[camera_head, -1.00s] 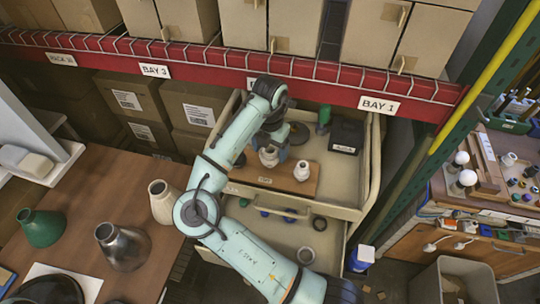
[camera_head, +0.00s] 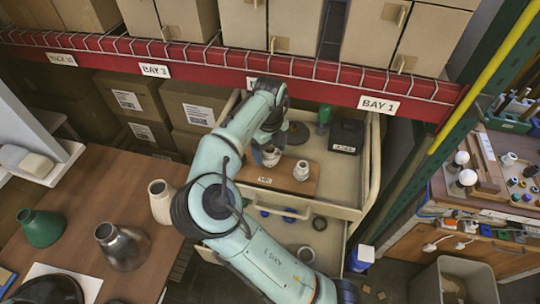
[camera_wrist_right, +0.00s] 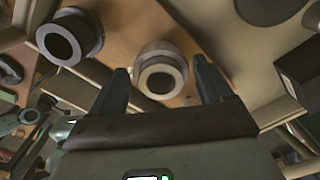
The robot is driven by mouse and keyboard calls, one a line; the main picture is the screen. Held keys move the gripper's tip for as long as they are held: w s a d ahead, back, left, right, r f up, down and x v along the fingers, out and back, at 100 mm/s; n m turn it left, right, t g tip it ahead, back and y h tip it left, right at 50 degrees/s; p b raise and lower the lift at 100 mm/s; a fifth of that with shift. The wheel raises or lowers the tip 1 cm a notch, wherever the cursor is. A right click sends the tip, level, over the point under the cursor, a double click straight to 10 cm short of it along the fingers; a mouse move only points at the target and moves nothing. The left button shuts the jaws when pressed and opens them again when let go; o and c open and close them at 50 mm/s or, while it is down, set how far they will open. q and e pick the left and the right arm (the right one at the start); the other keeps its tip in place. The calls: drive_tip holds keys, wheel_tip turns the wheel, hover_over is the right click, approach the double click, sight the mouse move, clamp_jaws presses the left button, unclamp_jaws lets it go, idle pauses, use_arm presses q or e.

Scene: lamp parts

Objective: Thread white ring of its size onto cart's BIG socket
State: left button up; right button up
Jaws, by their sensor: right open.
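My right gripper (camera_head: 264,142) is over the cart's upper tray, partly hidden by its wrist. In the right wrist view its two fingers (camera_wrist_right: 162,86) are apart, with a pale socket (camera_wrist_right: 161,76) in the gap between them. This socket has a wider collar low around it; whether that is a loose ring I cannot tell. In the head view the sockets show as a left one (camera_head: 271,157) and a right one (camera_head: 301,171) on a brown board (camera_head: 250,172). My left gripper is not in view.
A black box (camera_head: 346,136) and a green piece (camera_head: 323,117) stand at the upper tray's back. Lampshades (camera_head: 122,246) stand on the left table.

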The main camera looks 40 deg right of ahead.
drive_tip(key=c, duration=1.1)
drive_tip(key=m, duration=0.3)
drive_tip(key=shift+m, duration=0.3)
drive_tip(key=shift+c, duration=0.3)
drive_tip(key=o, duration=1.5)
drive_tip(key=shift+c, duration=0.2)
wheel_tip(320, 180, up, 13)
drive_tip(key=shift+r, duration=0.15)
drive_tip(key=shift+s, duration=0.1)
